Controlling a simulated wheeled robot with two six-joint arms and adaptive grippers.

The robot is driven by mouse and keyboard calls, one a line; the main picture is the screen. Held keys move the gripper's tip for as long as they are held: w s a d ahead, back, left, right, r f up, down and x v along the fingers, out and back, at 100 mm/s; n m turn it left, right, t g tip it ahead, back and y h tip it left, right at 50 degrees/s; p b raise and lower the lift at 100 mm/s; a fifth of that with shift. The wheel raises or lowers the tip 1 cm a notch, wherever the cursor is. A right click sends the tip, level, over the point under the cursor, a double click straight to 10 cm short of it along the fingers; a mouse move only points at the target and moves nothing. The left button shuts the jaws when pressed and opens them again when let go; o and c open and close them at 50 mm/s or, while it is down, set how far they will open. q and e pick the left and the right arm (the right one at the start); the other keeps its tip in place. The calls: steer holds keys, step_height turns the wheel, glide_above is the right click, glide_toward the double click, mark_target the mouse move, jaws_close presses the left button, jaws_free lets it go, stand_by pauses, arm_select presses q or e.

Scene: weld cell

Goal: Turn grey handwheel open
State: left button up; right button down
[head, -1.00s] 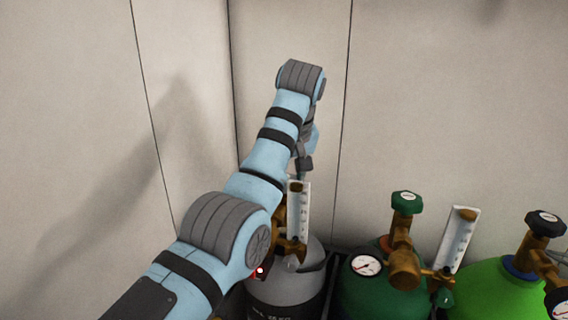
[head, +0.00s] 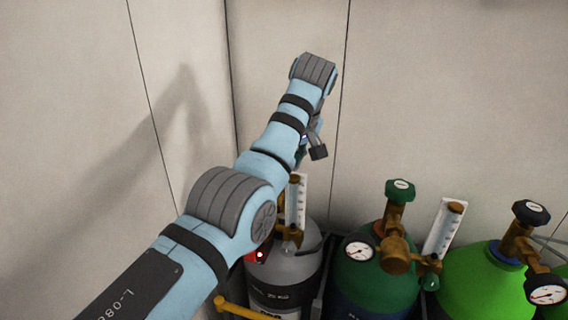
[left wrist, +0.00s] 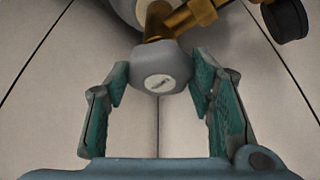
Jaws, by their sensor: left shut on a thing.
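In the left wrist view the grey handwheel (left wrist: 162,70), round with a pale disc on its face, sits between the fingertips of my left gripper (left wrist: 160,85). The fingers, with teal pads, are shut on it from both sides. In the head view my left gripper (head: 317,150) shows only in part beyond my forearm, above the grey cylinder (head: 290,268). The handwheel is hidden there by my arm. My right gripper is not in view.
A dark green cylinder (head: 378,280) with a green handwheel (head: 400,190) and gauge stands to the right. A bright green cylinder (head: 480,285) with a black handwheel (head: 531,212) stands farther right. Wall panels rise close behind. A yellow bar (head: 235,308) shows at the bottom.

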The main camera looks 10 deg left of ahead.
arm_select(q)
steer(key=o, duration=1.2)
steer(key=shift+a, duration=0.1)
steer(key=shift+c, duration=0.2)
steer(key=v, duration=0.7)
steer(key=shift+r, duration=0.2)
